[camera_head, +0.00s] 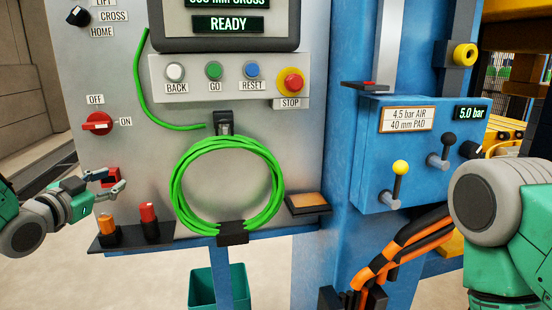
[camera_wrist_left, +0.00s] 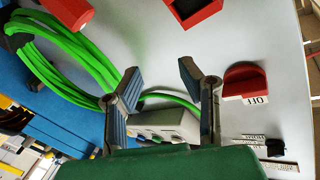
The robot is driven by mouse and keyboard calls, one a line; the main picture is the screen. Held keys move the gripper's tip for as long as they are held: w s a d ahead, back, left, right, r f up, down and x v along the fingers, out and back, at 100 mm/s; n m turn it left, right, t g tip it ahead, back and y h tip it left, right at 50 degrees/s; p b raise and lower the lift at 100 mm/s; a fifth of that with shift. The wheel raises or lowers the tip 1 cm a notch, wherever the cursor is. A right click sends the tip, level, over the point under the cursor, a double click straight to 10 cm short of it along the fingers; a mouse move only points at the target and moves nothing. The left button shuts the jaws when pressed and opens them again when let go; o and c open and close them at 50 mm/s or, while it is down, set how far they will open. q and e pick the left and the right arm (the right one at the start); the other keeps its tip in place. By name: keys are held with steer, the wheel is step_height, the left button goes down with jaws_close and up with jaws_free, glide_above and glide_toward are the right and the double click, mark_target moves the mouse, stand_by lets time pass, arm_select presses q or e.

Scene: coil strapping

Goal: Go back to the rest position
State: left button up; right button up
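My left gripper (camera_head: 118,184) is in front of the lower left of the grey panel (camera_head: 110,60). Its fingers are apart and empty, as the left wrist view (camera_wrist_left: 159,75) shows. A small red holder (camera_head: 108,175) is by the fingertips. In the wrist view this holder (camera_wrist_left: 194,10) has a dark opening and lies beyond the fingers, not between them. The red OFF/ON knob (camera_head: 97,123) is above the gripper, pointing sideways toward ON. My right arm (camera_head: 510,215) is at the right edge; its gripper does not show.
A green hose coil (camera_head: 180,190) hangs right of the left gripper. Below it, a small shelf (camera_head: 130,238) holds an orange and a red-topped piece. A blue box (camera_head: 375,175) with levers and orange-black cables (camera_head: 400,245) are near my right arm. A green bin (camera_head: 203,288) stands below.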

arm_select(q)
steer(key=s+d+f+n+g+y+b, duration=0.1)
steer(key=s+d+f+g, duration=0.3)
steer(key=f, duration=0.6)
steer(key=s+f+n+g+b, duration=0.15)
steer(key=s+f, duration=0.35)
steer(key=f, duration=0.5)
steer(key=s+d+f+n+g+y+b, duration=0.1)
steer(key=s+d+f+n+g, duration=0.3)
steer(key=f, duration=0.6)
steer(key=s+f+g+b, duration=0.1)
steer(key=s+f, duration=0.4)
steer(key=s, duration=0.5)
steer(key=s+d+f+g+y+b, duration=0.1)
steer(key=s+f+g, duration=0.2)
steer(key=s+f, duration=0.3)
steer(key=s+d+f+g+b, duration=0.1)
steer(key=s+f+g, duration=0.2)
steer(key=s, duration=1.1)
step_height(320, 180, down, 3)
steer(key=shift+r+n+y+b, duration=0.15)
steer(key=shift+n+y+b, duration=0.2)
steer(key=shift+n, duration=0.1)
steer(key=shift+w+d, duration=0.1)
steer(key=shift+w, duration=0.1)
